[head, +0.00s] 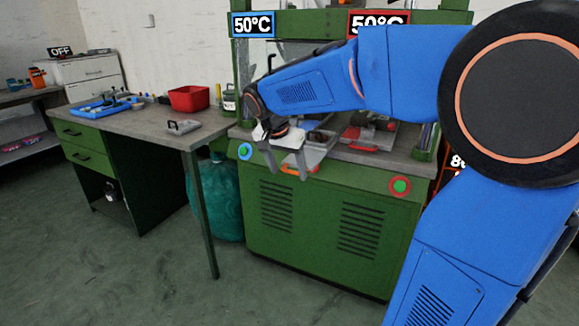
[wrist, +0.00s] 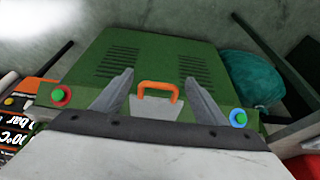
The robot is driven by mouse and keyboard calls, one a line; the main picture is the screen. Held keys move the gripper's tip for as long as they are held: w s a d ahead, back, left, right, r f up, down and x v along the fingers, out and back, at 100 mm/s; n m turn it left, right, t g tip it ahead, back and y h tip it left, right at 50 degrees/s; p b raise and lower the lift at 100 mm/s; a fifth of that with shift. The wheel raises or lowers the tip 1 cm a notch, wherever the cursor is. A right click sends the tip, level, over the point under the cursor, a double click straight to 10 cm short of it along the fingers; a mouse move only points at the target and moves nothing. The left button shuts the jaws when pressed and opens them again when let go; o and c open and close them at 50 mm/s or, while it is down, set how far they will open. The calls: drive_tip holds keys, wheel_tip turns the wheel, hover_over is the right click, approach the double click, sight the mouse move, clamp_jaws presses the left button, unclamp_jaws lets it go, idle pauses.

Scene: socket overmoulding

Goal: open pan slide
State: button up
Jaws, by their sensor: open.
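The green press (head: 325,215) has two slides on its grey top. The left slide carries a grey pan (head: 318,152) with an orange handle (head: 313,168) at its front edge; part of the handle is hidden behind my gripper. In the wrist view the orange handle (wrist: 159,86) stands between my two fingers, with a small grey plate below it. My gripper (head: 288,170) is open, its fingers pointing down at the press's front edge. In the wrist view the fingertips (wrist: 159,80) lie on either side of the handle, and I cannot tell whether they touch it.
The right slide (head: 370,135) holds red and grey parts. A blue-ringed button (head: 245,151) and a red-ringed button (head: 400,186) sit on the press front. A workbench (head: 140,122) with a red bin (head: 189,98) stands left. Floor before the press is clear.

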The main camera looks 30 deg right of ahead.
drive_tip(key=shift+r, duration=0.2)
drive_tip(key=v, duration=1.7)
drive_tip(key=shift+s+r, duration=0.1)
